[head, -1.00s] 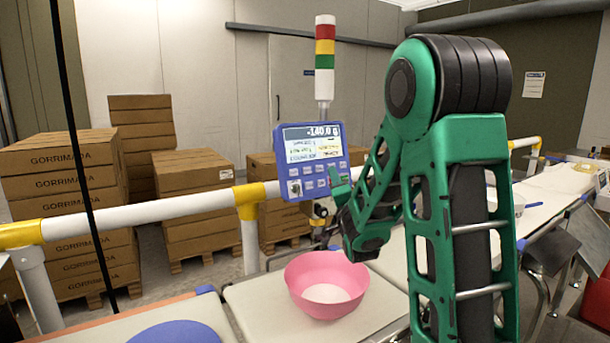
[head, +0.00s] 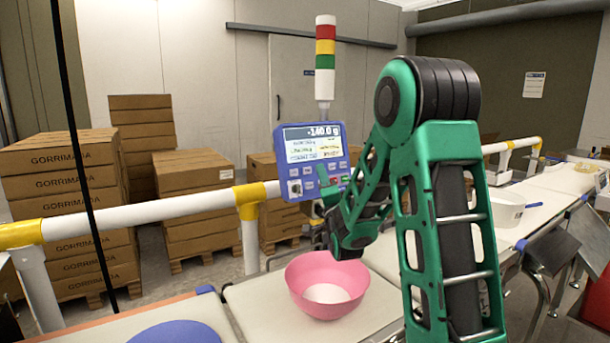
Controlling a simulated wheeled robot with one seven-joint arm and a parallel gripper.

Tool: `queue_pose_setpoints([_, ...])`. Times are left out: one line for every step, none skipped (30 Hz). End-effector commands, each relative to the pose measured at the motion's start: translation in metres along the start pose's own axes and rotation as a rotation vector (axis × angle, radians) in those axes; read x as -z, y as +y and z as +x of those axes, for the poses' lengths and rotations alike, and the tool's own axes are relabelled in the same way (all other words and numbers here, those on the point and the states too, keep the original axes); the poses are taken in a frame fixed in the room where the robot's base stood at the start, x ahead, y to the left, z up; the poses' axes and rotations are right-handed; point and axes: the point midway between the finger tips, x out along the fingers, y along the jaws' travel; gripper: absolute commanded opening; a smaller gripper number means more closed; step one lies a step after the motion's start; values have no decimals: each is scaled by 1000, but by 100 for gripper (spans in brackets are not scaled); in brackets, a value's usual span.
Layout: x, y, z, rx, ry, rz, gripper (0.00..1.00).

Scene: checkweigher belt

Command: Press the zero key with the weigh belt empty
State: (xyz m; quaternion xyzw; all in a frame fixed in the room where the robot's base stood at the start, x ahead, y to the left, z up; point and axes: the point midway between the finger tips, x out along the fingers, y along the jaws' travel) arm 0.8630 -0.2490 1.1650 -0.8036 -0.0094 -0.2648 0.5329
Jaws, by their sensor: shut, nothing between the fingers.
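The blue weigh terminal (head: 312,160) stands behind the belt line, its display reading -140.0 g. Small keys fill its lower part; their labels are too small to read, so I cannot tell which is the zero key. My gripper (head: 327,194) is shut and empty at the terminal's lower edge, partly hidden by my wrist. I cannot tell whether its tip touches a key. A pink bowl (head: 326,285) with something white inside stands on a pale belt section (head: 258,308) in front of the terminal.
A white rail with yellow joints (head: 130,213) runs behind the belts. A signal tower (head: 325,60) rises above the terminal. A blue disc (head: 175,333) lies at the front left. A white container (head: 506,207) stands on the belt at right. Stacked cartons (head: 65,190) are behind the rail.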

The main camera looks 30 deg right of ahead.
Motion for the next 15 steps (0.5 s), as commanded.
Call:
queue_pose_setpoints([-2, 4, 5, -1, 2, 0, 0])
queue_pose_setpoints([-4, 6, 7, -1, 2, 1, 0])
queue_pose_setpoints([-6, 9, 11, -2, 2, 0, 0])
queue_pose_setpoints([-8, 11, 14, -1, 2, 1, 0])
queue_pose_setpoints([-9, 12, 16, -1, 3, 1, 0])
queue_pose_setpoints([-12, 15, 19, -2, 2, 1, 0])
queue_pose_setpoints([-14, 16, 21, -2, 2, 1, 0])
queue_pose_setpoints([-15, 18, 23, -1, 1, 0, 0])
queue_pose_setpoints([-17, 19, 25, -1, 1, 1, 0])
queue_pose_setpoints([-18, 20, 27, -1, 1, 1, 0])
queue_pose_setpoints([-19, 21, 28, -1, 1, 0, 0])
queue_pose_setpoints([-20, 22, 30, -1, 1, 0, 0])
queue_pose_setpoints([-21, 23, 31, -1, 1, 1, 0])
queue_pose_setpoints([-22, 24, 32, -1, 1, 1, 0])
queue_pose_setpoints([-22, 24, 32, -1, 1, 0, 0])
